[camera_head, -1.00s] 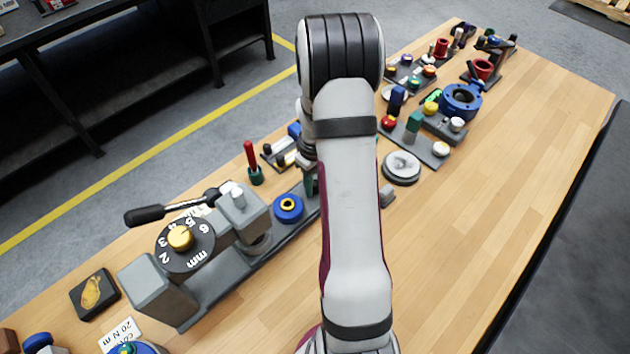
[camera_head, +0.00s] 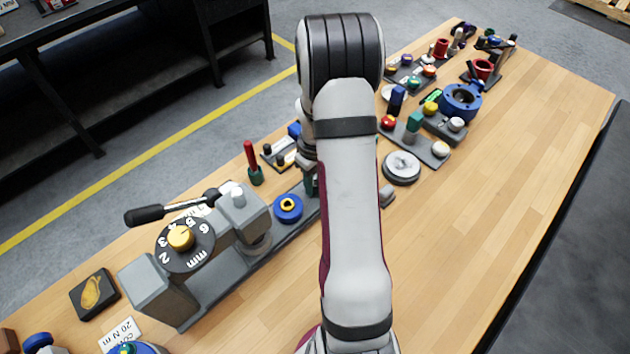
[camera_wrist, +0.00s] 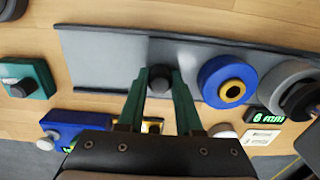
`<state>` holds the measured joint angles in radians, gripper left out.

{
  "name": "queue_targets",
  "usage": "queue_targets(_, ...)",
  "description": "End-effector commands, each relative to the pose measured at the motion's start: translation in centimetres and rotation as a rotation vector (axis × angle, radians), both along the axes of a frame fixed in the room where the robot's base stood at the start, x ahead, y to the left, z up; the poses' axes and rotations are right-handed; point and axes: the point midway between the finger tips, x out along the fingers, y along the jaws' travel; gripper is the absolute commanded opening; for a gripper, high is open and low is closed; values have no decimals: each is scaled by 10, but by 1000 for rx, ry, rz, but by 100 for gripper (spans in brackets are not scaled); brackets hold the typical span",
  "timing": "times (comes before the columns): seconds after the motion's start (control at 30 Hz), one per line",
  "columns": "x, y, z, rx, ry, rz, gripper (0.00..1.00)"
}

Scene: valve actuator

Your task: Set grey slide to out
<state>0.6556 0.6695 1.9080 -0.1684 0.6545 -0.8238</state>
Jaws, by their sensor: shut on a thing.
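In the wrist view, a light grey flat plate (camera_wrist: 105,58) lies in a long grey track (camera_wrist: 205,47), with a darker grey stretch to its right. I take this plate to be the grey slide. A round black knob (camera_wrist: 160,76) stands at the plate's right end. My gripper (camera_wrist: 161,82) has green fingers, shut on this knob from both sides.
A grey vice-like device with a numbered dial (camera_head: 184,243) and black lever (camera_head: 160,212) stands at left in the head view. A red-handled tool (camera_head: 252,162) stands behind the track. A round grey disc (camera_head: 401,167) and several fixtures fill the back right. The table's right side is clear.

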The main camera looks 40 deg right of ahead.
Motion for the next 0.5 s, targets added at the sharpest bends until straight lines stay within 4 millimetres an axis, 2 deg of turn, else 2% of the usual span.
queue_targets(0.5,0,-5,1,0,-1,-2,0)
